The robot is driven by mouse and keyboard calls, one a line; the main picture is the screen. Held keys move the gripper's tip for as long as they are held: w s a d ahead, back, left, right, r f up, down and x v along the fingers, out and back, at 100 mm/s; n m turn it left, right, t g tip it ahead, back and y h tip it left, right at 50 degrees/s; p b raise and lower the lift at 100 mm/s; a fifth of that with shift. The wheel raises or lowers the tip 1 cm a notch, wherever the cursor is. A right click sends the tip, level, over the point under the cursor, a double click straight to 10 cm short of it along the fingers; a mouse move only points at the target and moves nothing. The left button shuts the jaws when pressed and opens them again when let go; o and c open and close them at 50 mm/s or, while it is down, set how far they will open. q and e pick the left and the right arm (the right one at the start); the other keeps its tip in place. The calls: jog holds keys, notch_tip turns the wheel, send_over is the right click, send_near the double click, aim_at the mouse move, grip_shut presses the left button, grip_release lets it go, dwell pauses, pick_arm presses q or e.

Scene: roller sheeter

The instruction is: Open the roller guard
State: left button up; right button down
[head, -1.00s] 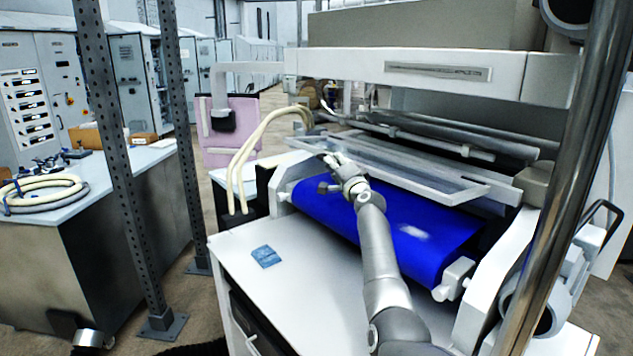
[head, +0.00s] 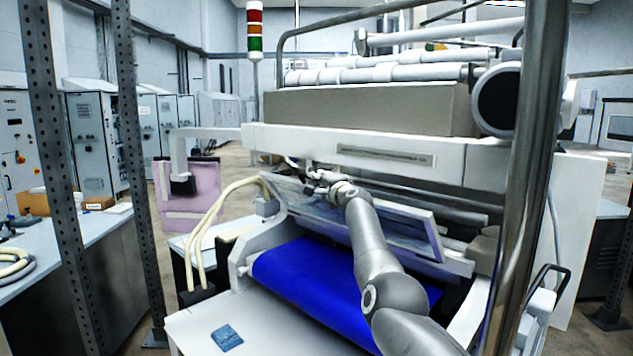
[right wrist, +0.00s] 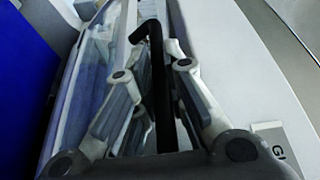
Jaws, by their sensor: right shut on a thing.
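The roller guard (head: 432,236) is a clear panel in a pale frame above the blue belt. It is tilted up, with its upper edge near the white crossbeam. My right gripper (head: 316,180) is at the guard's upper left part, its arm reaching across the panel. In the right wrist view the guard (right wrist: 92,85) lies left of the fingers. A black bent handle bar (right wrist: 152,30) runs between the fingers of my right gripper (right wrist: 154,62), which are shut on it. The handle is hidden in the head view. My left gripper is not in view.
The blue belt (head: 300,276) and white table (head: 270,330) lie below, with a small blue packet (head: 227,337). The white crossbeam (head: 300,143) is close above the gripper. Cream hoses (head: 205,232) stand left; a metal post (head: 526,170) stands right.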

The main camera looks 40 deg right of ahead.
jog(key=shift+d+r+m+p, duration=0.35)
jog(key=shift+d+m, duration=0.05)
jog(key=shift+d, duration=0.15)
jog(key=c, duration=1.6)
grip_release()
jog(key=shift+o, duration=0.6)
jog(key=shift+d+f, duration=0.1)
